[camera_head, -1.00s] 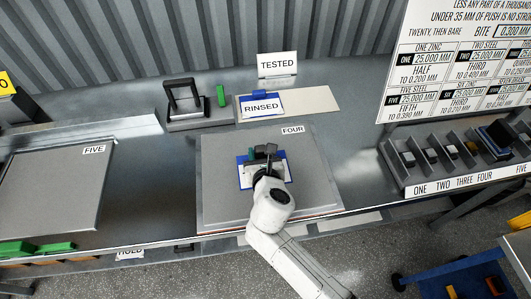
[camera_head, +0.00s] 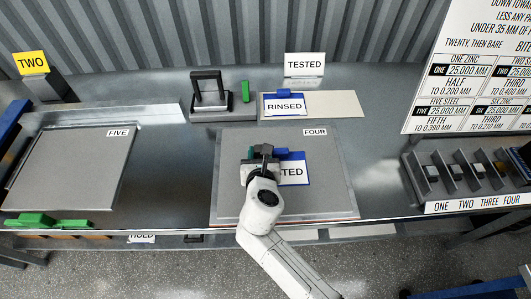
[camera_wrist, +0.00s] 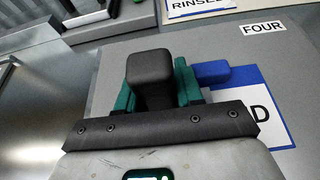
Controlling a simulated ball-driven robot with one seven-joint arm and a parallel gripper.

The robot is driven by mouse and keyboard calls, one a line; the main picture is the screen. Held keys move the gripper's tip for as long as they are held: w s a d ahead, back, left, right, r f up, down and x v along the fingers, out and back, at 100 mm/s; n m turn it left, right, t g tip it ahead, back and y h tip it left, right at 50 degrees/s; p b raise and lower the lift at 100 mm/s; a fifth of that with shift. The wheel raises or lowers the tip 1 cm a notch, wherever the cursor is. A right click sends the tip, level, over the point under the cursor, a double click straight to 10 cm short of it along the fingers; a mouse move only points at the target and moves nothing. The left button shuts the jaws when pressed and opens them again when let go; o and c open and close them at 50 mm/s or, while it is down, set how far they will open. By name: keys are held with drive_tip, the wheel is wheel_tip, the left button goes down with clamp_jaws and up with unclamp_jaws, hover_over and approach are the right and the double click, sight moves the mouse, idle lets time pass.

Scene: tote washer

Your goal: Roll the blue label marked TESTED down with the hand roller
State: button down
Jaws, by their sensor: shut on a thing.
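The blue-bordered label marked TESTED (camera_head: 297,173) lies on the grey plate FOUR (camera_head: 335,195). Only its right part, with the letters TED, shows in the head view. In the wrist view its right part (camera_wrist: 262,85) shows with a blue tab at its top. My gripper (camera_head: 262,153) is over the label's left side and hides that part. Its teal fingers are shut on a black block-shaped handle (camera_wrist: 150,80), which seems to be the hand roller's. The roller's underside is hidden, so I cannot tell whether it touches the label.
A blue RINSED label (camera_head: 284,106) lies on a beige card behind the plate, beside a black-framed stand (camera_head: 209,92). Plate FIVE (camera_head: 72,170) lies left. A slotted rack (camera_head: 468,178) stands right. Bare bench shows between the plates.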

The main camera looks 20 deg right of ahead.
sight(282, 153)
drive_tip(key=shift+w+a, duration=0.15)
drive_tip(key=shift+a, duration=0.55)
drive_tip(key=shift+s+d+r+p, duration=0.1)
drive_tip(key=shift+s+d+p, duration=0.2)
drive_tip(key=shift+d, duration=0.5)
drive_tip(key=shift+s+d+f+p, duration=0.15)
drive_tip(key=shift+d+p, duration=0.3)
drive_tip(key=shift+d, duration=0.35)
drive_tip(key=shift+s+d+r+p, duration=0.15)
drive_tip(key=shift+s+d+p, duration=0.15)
drive_tip(key=shift+d, duration=0.5)
drive_tip(key=shift+s+d, duration=0.2)
drive_tip(key=shift+d, duration=0.45)
drive_tip(key=shift+s+d, duration=0.15)
drive_tip(key=shift+d, duration=0.45)
wheel_tip(282, 153, up, 8)
drive_tip(key=shift+s, duration=0.1)
